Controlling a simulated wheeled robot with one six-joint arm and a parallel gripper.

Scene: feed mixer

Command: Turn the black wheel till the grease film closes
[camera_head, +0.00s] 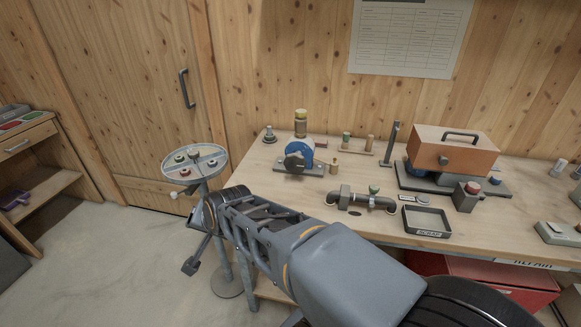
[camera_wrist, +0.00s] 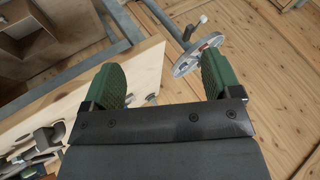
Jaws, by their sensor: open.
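A blue round housing (camera_head: 306,150) on a grey base stands on the bench in the head view. A black rounded part on its front face (camera_head: 294,161) looks like the black wheel. An amber jar with a yellow cap (camera_head: 300,123) stands above the housing. A grease film is too small to make out. My gripper (camera_wrist: 163,66) is open in the wrist view, with nothing between its green pads. It is out over the floor to the left of the bench, well apart from the black wheel.
A round spoked tray (camera_head: 215,161) on a pole stands left of the bench, close to my gripper; it also shows in the wrist view (camera_wrist: 190,62). The bench holds a pipe with a green knob (camera_head: 374,189), a scrap tray (camera_head: 427,231) and an orange box (camera_head: 425,145).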

